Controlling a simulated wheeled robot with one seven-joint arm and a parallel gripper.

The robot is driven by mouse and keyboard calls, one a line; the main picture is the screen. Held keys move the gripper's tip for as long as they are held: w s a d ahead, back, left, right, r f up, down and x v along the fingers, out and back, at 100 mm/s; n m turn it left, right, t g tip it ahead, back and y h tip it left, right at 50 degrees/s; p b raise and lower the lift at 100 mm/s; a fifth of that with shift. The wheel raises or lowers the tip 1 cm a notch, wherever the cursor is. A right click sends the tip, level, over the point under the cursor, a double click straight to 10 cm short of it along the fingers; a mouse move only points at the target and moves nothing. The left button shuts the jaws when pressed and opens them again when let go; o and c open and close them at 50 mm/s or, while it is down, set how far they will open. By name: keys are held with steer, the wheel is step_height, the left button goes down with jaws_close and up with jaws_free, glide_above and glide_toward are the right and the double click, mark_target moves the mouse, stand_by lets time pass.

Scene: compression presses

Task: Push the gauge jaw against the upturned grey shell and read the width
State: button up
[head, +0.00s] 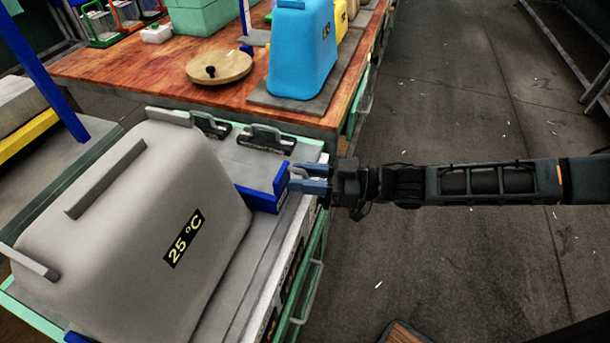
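The upturned grey shell (130,225) fills the left of the head view, with a "25 °C" label on its near side. A blue gauge jaw (264,198) stands on the grey bench top just right of the shell. Its left end meets the shell's outline in the picture; I cannot tell whether they touch. My gripper (291,179) reaches in from the right, its fingertips at the jaw's right face. A gap shows between the two fingers, with nothing seen held in it. I cannot tell whether the fingertips touch the jaw. No width reading is legible.
Black clips (265,138) lie behind the jaw. Beyond, a wooden table (150,70) holds a blue shell (302,50), a round wooden disc (219,67) and a green box (200,15). A blue post (48,70) rises at left. Open floor (460,100) lies to the right.

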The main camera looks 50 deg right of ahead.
steer(key=b+v, duration=0.1)
steer(key=v, duration=0.6)
steer(key=shift+s+d, duration=0.2)
steer(key=shift+s, duration=0.1)
